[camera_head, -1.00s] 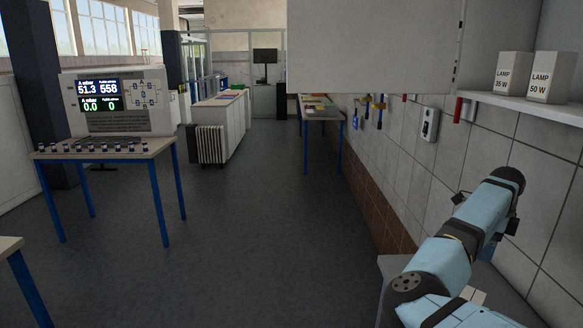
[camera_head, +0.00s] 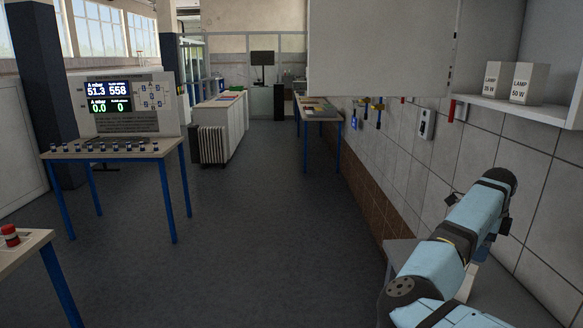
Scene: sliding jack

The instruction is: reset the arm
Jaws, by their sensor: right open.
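My right arm (camera_head: 435,258) comes in from the bottom right, pale blue with dark joints, and bends up toward the tiled wall. My right gripper (camera_head: 487,246) is at the far end of this arm, mostly hidden behind its links. Its jaws are open, and I see nothing held in them. It is above a grey bench (camera_head: 520,300) by the wall. My left arm and left gripper are not in view.
A wall shelf (camera_head: 540,109) with two lamp boxes (camera_head: 526,84) is above the arm. A table (camera_head: 110,155) with a display panel stands left. A near table (camera_head: 22,248) holds a red object (camera_head: 10,235). The floor (camera_head: 240,230) between is clear.

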